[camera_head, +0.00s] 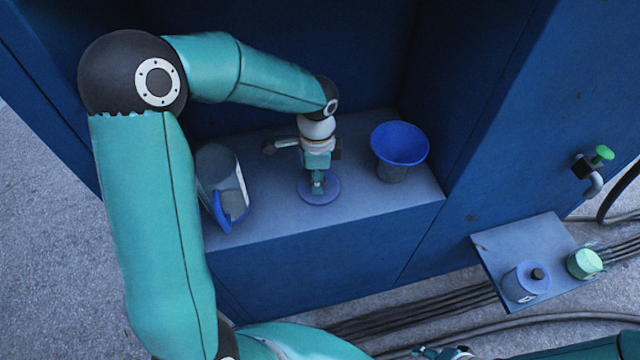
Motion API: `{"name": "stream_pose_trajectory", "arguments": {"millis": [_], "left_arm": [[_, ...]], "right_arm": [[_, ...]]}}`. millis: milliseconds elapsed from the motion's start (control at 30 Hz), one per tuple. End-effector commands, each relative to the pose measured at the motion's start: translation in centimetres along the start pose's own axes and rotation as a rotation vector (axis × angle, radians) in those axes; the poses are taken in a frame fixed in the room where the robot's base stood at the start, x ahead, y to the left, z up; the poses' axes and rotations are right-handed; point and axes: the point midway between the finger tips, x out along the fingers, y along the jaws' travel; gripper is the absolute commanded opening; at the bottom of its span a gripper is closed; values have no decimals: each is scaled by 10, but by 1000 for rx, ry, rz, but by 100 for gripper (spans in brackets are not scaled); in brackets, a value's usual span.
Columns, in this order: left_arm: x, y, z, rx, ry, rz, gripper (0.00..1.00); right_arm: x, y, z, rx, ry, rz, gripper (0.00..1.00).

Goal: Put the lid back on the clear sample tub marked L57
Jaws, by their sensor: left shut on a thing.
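My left gripper (317,188) points straight down over the ledge and is shut on a round blue lid (332,192), at its middle. The lid is level, at or just above the ledge; I cannot tell whether it touches. Its grip point is hidden by the fingers. No L57 mark is readable, so I cannot tell which container is the tub. A labelled bluish tub (521,288) with a black knob on top stands on the small side shelf. My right gripper (445,353) shows only in part at the bottom edge, and its fingers are unclear.
A green-knobbed valve (602,154) sticks out above; cables (440,308) run below.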

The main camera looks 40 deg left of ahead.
Motion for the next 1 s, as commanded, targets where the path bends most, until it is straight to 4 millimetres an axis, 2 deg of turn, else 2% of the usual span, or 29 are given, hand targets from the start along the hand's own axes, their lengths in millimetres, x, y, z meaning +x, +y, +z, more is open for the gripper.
{"name": "stream_pose_trajectory", "arguments": {"millis": [167, 267, 600, 700, 833, 1000], "left_arm": [[-5, 0, -1, 0, 1, -2, 0], [-16, -1, -1, 0, 2, -4, 0], [-79, -1, -1, 0, 3, -5, 0], [-91, 0, -1, 1, 2, -2, 0], [-99, 0, 0, 1, 1, 0, 0], [-100, 0, 0, 1, 0, 0, 0]], "right_arm": [[0, 0, 0, 0, 0, 0, 56], [-1, 0, 0, 0, 0, 0, 56], [-4, -1, 0, 0, 0, 0, 56], [-4, -2, 0, 0, 0, 0, 56], [-5, -2, 0, 0, 0, 0, 56], [-5, -2, 0, 0, 0, 0, 56]]}}
